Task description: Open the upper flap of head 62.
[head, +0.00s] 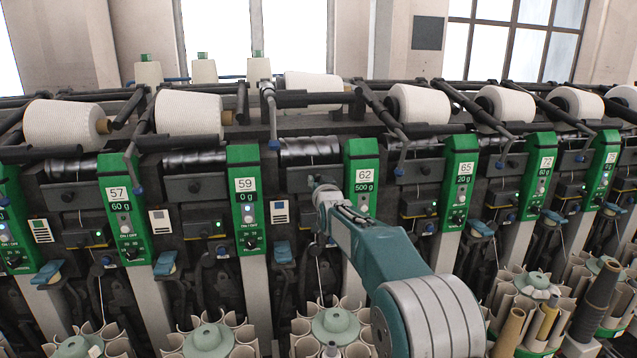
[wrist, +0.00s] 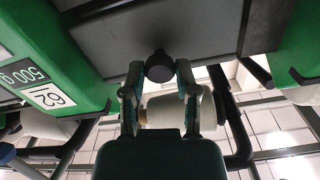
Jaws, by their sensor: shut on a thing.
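The green panel of head 62 (head: 362,185) carries a white label with 62 and 500 g. It also shows at the left of the wrist view, upside down (wrist: 50,95). The upper flap (wrist: 205,35) is a dark grey plate beside it, with a round black knob (wrist: 160,67) at its edge. My gripper (wrist: 159,72) has its two fingers on either side of the knob, shut on it. In the head view my gripper (head: 322,186) is at the flap of head 62, and my wrist hides part of it there.
Neighbouring heads 59 (head: 246,200) and 65 (head: 459,185) stand close on both sides. A metal yarn arm (head: 268,110) hangs above. White cones (head: 418,104) lie along the top. A round bobbin magazine (head: 335,325) sits below my arm.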

